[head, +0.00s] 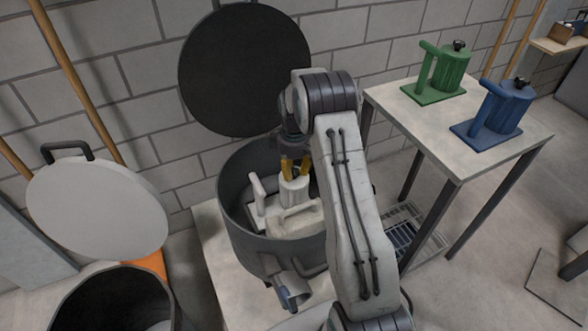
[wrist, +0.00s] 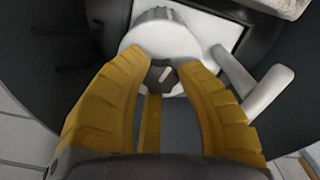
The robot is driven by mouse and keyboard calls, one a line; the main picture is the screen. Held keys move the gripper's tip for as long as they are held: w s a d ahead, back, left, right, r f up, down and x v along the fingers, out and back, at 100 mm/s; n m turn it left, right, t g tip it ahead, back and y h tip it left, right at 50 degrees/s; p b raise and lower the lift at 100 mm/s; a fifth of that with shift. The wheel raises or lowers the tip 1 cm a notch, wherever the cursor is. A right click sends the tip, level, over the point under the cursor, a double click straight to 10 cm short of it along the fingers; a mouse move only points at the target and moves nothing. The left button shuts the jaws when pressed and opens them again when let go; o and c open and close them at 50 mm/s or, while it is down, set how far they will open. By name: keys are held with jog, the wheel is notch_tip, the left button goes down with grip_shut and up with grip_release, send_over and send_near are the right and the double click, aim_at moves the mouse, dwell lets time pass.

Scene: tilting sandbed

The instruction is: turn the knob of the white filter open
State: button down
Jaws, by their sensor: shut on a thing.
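The white filter (head: 294,190) stands inside the dark grey pot (head: 232,208), with a white upright post beside its round body. In the wrist view the filter's white top (wrist: 172,40) lies below my gripper (wrist: 164,66). My gripper (head: 295,172) points down onto the filter in the head view and is shut on the knob. The fingers partly hide the knob, and the exact contact and its turned angle are hard to tell.
The pot's black round lid (head: 240,65) stands up behind it. A green filter (head: 440,75) and a blue filter (head: 497,108) stand on the table (head: 450,140) at the right. A dark bin (head: 112,300) and its light lid (head: 97,210) are at the left.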

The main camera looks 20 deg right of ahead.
aim_at(294, 171)
jog(key=shift+s+f+n, duration=0.15)
jog(key=shift+n, duration=1.05)
jog(key=c, duration=2)
grip_release()
jog(key=shift+n, duration=0.3)
jog(key=o, duration=1.2)
jog(key=shift+r, duration=0.2)
notch_tip(294, 171, up, 12)
